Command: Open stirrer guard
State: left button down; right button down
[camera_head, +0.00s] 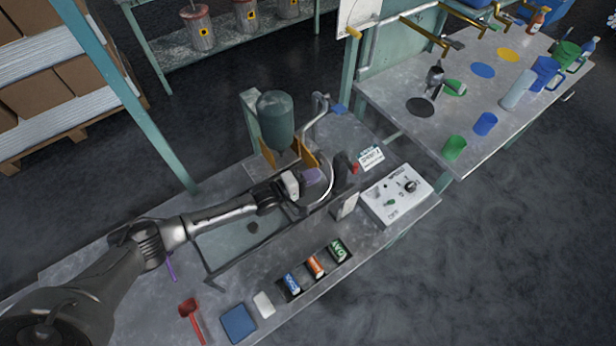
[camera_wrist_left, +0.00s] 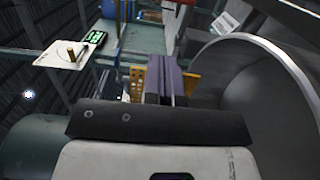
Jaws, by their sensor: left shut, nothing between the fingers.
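A green-grey rounded cylinder (camera_head: 276,118) stands at the back of the bench. Below it are orange-yellow panels (camera_head: 304,153); in the left wrist view a yellow perforated panel (camera_wrist_left: 191,84) shows behind the fingers. These may be the stirrer guard; I cannot tell how far it stands open. My left gripper (camera_head: 318,175) is shut and empty, its purple fingers beside the panels and a curved metal rim (camera_head: 327,190). In the left wrist view the shut fingers (camera_wrist_left: 165,65) overlap the panel; contact is unclear. A wide grey bowl-like shape (camera_wrist_left: 255,90) fills the right side. My right gripper is out of view.
A white control box (camera_head: 395,195) with knobs sits right of the gripper. A second table (camera_head: 405,85) with cups stands at the upper right.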

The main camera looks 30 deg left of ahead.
pick_arm(q)
jog(key=shift+w+d, duration=0.1)
jog(key=shift+w, duration=0.05)
dwell(0.5)
jog(key=v, duration=1.4)
jog(key=shift+p, duration=0.3)
jog(key=shift+w, duration=0.1)
